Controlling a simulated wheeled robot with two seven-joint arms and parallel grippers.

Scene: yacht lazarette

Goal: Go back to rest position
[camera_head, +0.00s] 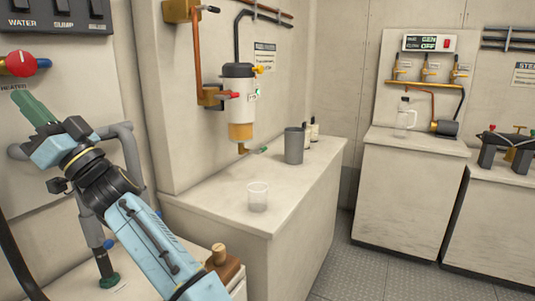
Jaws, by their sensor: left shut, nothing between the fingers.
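My left gripper (20,97), with green fingers, is shut and empty. In the picture its tips lie just below the red knob (20,64) with a blue end on the left wall panel. I cannot tell whether they touch the panel or the knob. My right gripper is out of view.
A clear cup (258,197) and a grey canister (294,145) stand on the middle counter (220,212). Above hangs a white filter unit (238,95). A clear jug (404,122) stands on the back cabinet. Pipes (127,150) run near my left arm. The floor (370,270) at right is clear.

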